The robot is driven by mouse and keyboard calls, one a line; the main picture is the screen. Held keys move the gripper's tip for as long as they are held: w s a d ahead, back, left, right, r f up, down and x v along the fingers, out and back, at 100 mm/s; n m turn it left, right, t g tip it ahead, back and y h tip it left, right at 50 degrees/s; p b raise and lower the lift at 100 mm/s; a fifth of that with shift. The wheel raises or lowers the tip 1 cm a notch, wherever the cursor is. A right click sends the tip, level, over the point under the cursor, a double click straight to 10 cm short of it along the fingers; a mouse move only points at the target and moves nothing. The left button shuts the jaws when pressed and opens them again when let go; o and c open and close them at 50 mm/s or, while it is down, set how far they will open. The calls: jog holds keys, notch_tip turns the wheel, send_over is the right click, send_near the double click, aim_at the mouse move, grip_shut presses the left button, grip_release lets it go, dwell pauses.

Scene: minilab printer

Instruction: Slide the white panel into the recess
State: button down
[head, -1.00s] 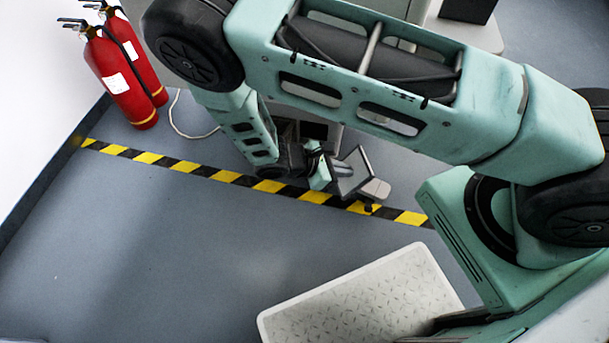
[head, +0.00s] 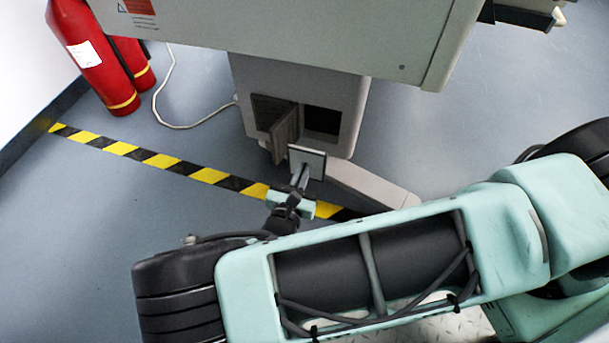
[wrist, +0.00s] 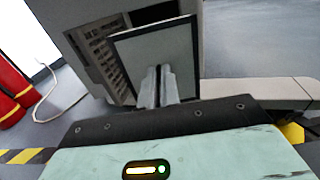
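The white panel (head: 307,163), a pale square plate with a dark border, stands tilted in front of the machine's pedestal, apart from the recess as far as the head view shows. It fills the middle of the wrist view (wrist: 150,48). The exact grip is hidden. The recess (head: 322,121) is a dark square opening in the pedestal, just above and right of the panel in the head view. The panel partly covers the opening in the wrist view.
A ribbed grey flap (head: 284,130) stands beside the opening on the left. The grey pedestal (head: 300,85) carries a large machine body (head: 270,35) above. A pedestal foot (head: 372,186) extends right. Fire extinguishers (head: 88,55) and a white cable (head: 158,95) are at left.

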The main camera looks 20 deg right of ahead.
jog(key=shift+b+x, duration=0.3)
jog(key=shift+x, duration=7.45)
jog(key=shift+f, duration=0.15)
jog(key=c, duration=1.5)
grip_release()
jog(key=shift+c, duration=0.2)
jog(key=shift+a, duration=0.1)
jog(key=p+v, duration=0.2)
jog(key=v, duration=0.5)
